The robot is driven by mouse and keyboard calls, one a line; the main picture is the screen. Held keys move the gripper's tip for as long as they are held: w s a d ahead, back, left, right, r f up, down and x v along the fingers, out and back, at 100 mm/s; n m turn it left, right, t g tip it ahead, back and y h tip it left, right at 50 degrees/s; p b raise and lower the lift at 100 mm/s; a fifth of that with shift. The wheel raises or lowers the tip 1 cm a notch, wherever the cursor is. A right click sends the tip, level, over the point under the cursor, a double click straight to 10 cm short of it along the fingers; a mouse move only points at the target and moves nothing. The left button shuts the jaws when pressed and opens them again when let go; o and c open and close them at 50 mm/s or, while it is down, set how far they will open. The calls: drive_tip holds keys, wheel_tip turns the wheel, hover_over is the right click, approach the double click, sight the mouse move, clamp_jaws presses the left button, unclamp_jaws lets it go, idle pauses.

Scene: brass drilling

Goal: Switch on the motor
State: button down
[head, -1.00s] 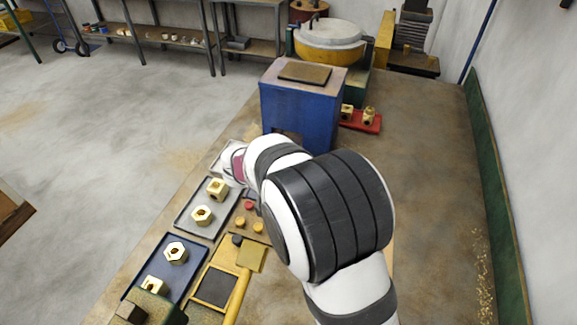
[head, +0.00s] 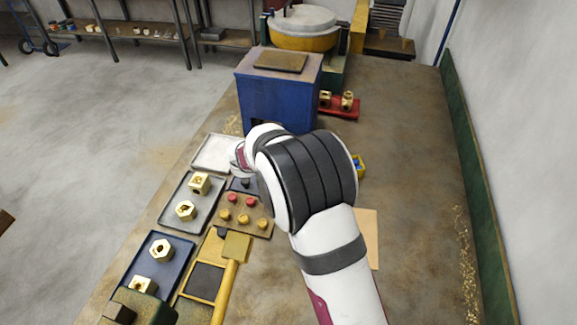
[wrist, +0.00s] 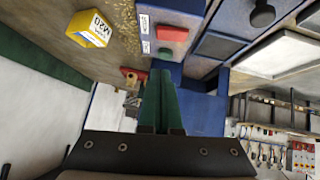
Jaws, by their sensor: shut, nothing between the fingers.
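In the wrist view, a small box with a pale blue face (wrist: 150,14) carries a red button (wrist: 173,33) and a green button (wrist: 165,53). My gripper (wrist: 162,76) has dark green fingers, shut together and empty. Its tips show just below the green button in the picture. I cannot tell whether they touch it or how wide the gap is. In the head view, my arm hides the gripper and the button box.
The blue machine (head: 277,92) stands beyond my arm. A yellow hexagonal block marked M20 (wrist: 90,28) is near the button box. Trays with brass nuts, including a grey one (head: 168,214), lie left. A plate of red and yellow knobs (head: 236,230) is close by.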

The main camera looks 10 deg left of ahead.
drive_tip(key=x, duration=0.3)
drive_tip(key=shift+w+d+f, duration=0.1)
drive_tip(key=shift+f, duration=0.25)
wheel_tip(320, 180, down, 3)
drive_tip(key=shift+d+r, duration=0.15)
drive_tip(key=shift+r, duration=0.1)
drive_tip(key=shift+f, duration=0.5)
drive_tip(key=shift+d, duration=0.1)
drive_tip(key=shift+d+f, duration=0.15)
drive_tip(key=shift+f, duration=0.2)
